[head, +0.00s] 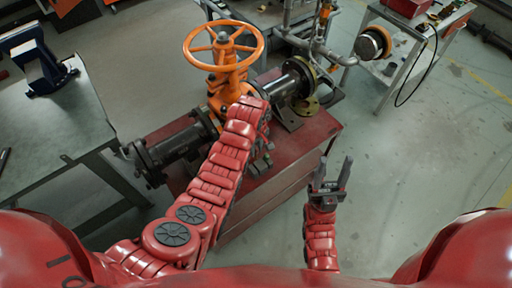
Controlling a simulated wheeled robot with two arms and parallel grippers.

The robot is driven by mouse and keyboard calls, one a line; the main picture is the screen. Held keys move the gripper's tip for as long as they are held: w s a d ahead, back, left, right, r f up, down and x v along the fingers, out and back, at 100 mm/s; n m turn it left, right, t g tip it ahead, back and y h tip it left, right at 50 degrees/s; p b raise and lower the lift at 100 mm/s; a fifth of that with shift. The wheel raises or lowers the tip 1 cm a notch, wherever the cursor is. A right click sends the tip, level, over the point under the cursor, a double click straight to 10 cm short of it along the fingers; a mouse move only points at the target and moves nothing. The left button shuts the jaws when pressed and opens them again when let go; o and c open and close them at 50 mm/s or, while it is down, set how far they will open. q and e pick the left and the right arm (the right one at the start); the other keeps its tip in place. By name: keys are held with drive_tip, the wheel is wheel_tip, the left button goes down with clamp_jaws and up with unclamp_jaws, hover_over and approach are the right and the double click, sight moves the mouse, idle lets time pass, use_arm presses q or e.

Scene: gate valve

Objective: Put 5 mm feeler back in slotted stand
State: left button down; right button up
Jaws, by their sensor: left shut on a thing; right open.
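My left arm reaches up over the red bench to the valve, and its wrist folds down there. My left gripper (262,160) is small and partly hidden behind the arm, low over the bench. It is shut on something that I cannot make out. My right gripper (331,172) is open and empty, fingers pointing up the picture, over the floor right of the bench. I cannot pick out the 5 mm feeler or the slotted stand in this view.
The orange gate valve (223,48) with its handwheel and dark flanged pipe (180,148) sits on the red bench (318,128). A grey table (50,115) with a blue vise (38,65) stands at left.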

sight(256, 159)
use_arm(q)
drive_tip(key=shift+f+b, duration=1.9)
drive_tip(key=shift+f, duration=1)
drive_tip(key=shift+b, duration=0.3)
drive_tip(key=shift+f+b, duration=1.95)
drive_tip(key=shift+f, duration=0.85)
drive_tip(key=c, duration=0.6)
unclamp_jaws()
